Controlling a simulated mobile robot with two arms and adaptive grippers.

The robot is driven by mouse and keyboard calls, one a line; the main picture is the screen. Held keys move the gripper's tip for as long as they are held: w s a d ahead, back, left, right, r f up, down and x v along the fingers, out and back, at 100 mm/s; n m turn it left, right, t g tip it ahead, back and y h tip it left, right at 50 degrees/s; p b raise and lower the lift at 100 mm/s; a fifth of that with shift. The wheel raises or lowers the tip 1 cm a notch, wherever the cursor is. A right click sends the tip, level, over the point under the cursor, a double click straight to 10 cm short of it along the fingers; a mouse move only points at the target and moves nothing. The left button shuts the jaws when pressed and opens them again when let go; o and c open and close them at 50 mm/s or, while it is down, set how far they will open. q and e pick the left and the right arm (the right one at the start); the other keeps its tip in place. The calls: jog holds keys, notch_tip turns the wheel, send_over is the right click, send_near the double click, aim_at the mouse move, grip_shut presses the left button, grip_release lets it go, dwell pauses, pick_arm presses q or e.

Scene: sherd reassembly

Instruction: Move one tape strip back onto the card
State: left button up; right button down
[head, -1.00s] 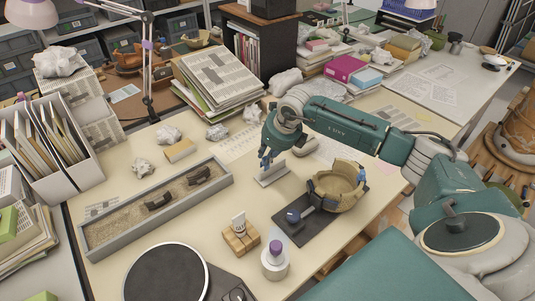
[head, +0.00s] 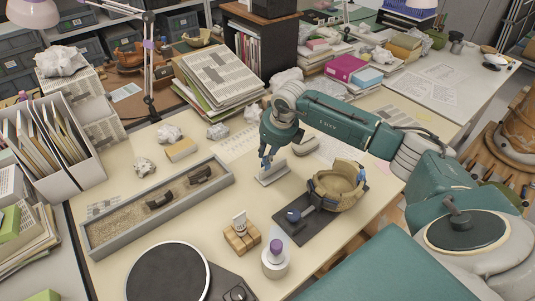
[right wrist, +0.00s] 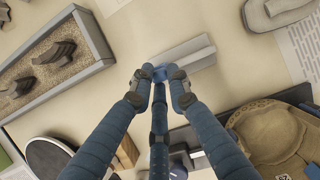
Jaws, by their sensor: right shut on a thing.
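My right gripper (head: 266,163) points down over the near-left end of a pale grey angled card (head: 272,174) on the table. In the right wrist view its fingertips (right wrist: 161,84) are close together around a small blue tape strip (right wrist: 159,74). The strip is at the left end of the grey card (right wrist: 188,54); I cannot tell whether it touches it. A tan pottery bowl (head: 338,187) put together from sherds sits on a dark mat (head: 300,231), with blue tape (head: 362,174) at its rim. My left gripper is not in view.
A long grey sand tray (head: 118,236) with dark sherds lies to the left. A black turntable (head: 166,278), a wooden block (head: 241,238) and a white purple-capped bottle (head: 275,262) stand at the front. Crumpled paper and a paper stack (head: 222,80) lie behind.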

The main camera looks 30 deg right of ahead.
jog(key=shift+f+b, duration=1.05)
jog(key=shift+f, duration=0.35)
dwell(1.4)
jog(key=c, duration=1.6)
grip_release()
jog(key=shift+r, duration=0.55)
jog(key=v, duration=1.1)
